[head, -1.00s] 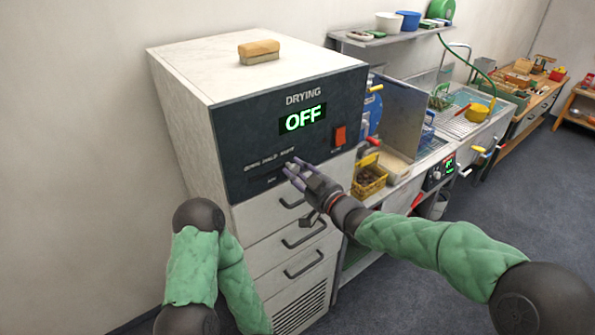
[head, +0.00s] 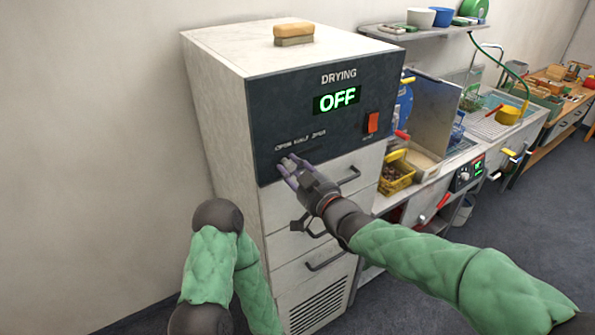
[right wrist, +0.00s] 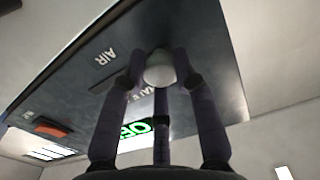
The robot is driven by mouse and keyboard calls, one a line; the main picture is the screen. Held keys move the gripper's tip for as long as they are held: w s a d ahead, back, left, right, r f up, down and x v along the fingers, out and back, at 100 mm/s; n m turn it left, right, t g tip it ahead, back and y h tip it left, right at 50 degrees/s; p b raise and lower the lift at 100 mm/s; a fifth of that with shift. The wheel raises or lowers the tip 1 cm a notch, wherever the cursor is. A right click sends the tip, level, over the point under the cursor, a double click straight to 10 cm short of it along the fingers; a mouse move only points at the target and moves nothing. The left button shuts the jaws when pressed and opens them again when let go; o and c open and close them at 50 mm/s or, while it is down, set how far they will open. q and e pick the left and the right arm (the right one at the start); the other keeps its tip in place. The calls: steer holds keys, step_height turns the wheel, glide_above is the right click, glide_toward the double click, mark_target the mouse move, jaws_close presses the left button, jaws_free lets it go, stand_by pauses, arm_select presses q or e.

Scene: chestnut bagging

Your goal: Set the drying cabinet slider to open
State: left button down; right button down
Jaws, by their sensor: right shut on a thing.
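The drying cabinet (head: 225,110) is tall and pale, with a dark control panel (head: 262,110). Its green display (head: 336,100) reads OFF. A row of slider labels (head: 300,141) runs across the lower left of the panel, with OPEN at the left end. My right gripper (head: 286,163) is just below the OPEN label, its fingers at the panel. In the right wrist view the right gripper (right wrist: 159,75) is shut on a pale rounded slider knob (right wrist: 160,68). The fingers hide most of the slot. My left arm shows at lower left; its gripper is out of sight.
A red switch (head: 372,122) is on the panel's right. A brush (head: 294,34) lies on the cabinet top. Drawers with handles (head: 349,175) are below the panel. A yellow basket (head: 396,180) and a sink bench (head: 500,125) stand to the right.

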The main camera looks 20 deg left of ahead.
steer(key=shift+s+r, duration=0.1)
steer(key=shift+r, duration=0.3)
steer(key=c, duration=1)
jaws_free()
steer(key=shift+o, duration=0.3)
steer(key=shift+s+a, duration=0.15)
steer(key=shift+f, duration=0.1)
steer(key=shift+d, duration=0.2)
steer(key=v, duration=1.1)
steer(key=shift+s+d, duration=0.2)
steer(key=shift+s, duration=0.1)
steer(key=shift+f, duration=0.15)
